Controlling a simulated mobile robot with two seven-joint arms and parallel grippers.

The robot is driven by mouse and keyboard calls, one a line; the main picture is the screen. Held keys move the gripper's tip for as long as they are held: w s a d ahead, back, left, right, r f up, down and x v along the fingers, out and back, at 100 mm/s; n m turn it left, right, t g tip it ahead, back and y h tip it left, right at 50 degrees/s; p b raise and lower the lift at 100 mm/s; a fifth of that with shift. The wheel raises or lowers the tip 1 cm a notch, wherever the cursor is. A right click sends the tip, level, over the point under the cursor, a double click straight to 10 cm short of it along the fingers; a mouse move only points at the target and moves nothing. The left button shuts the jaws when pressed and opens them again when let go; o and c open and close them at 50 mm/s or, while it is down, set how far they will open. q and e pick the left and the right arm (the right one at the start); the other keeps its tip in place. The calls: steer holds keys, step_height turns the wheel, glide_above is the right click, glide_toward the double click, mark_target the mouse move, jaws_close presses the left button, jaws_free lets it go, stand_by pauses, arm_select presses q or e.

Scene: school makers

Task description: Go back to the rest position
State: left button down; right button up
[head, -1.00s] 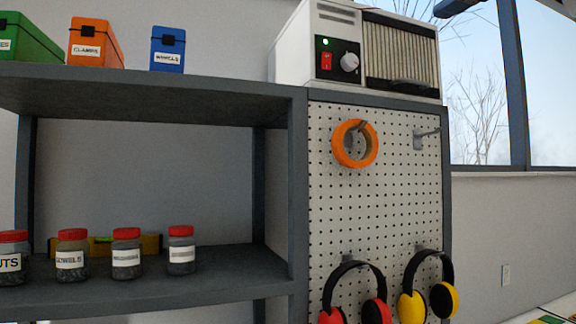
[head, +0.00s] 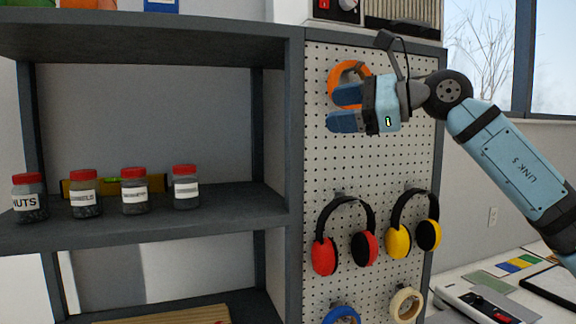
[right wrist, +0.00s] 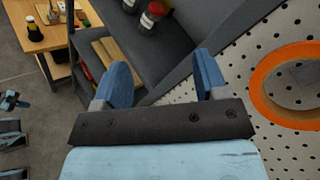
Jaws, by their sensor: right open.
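My right gripper (head: 347,108) is in front of the upper part of the pegboard, its blue fingers pointing left and spread apart. It is open, with nothing between the fingers in the right wrist view (right wrist: 165,85). An orange tape roll (head: 345,72) hangs on the pegboard behind and just above the fingers, partly hidden by the gripper. In the right wrist view the orange roll (right wrist: 262,92) lies to the right of the fingers, outside them.
The grey shelf (head: 240,205) with several red-lidded jars (head: 134,190) stands at left. Red earmuffs (head: 325,255), yellow earmuffs (head: 398,240), a blue tape roll (head: 342,315) and a cream tape roll (head: 405,305) hang lower on the pegboard (head: 385,170). A white table (head: 455,270) stands at right.

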step_height(320, 180, down, 19)
steer(key=a+m+g+y+p, duration=0.1)
steer(key=a+m+y, duration=0.1)
steer(key=m+y, duration=0.6)
steer(key=s+d+f+m+t+h+p, duration=0.1)
steer(key=s+d+f+m+t+h, duration=0.3)
steer(key=f+m, duration=0.9)
steer(key=d+f+m+t+h+p, duration=0.15)
steer(key=f+m+t+h, duration=0.45)
steer(key=f+m+t, duration=0.65)
steer(key=s+d+f+m+g+h, duration=0.3)
steer(key=s+f+m+g+h, duration=0.2)
steer(key=s+f+m, duration=0.5)
steer(key=s+d+f+m+g+h, duration=0.3)
steer(key=s+f+m, duration=0.7)
steer(key=s+f, duration=0.7)
steer(key=f+g+h, duration=0.1)
steer(key=g+h, duration=0.1)
steer(key=g, duration=0.1)
steer(key=shift+s+d+f+m+p, duration=0.3)
steer(key=shift+d+f+m+p, duration=0.05)
steer(key=shift+d+p, duration=0.05)
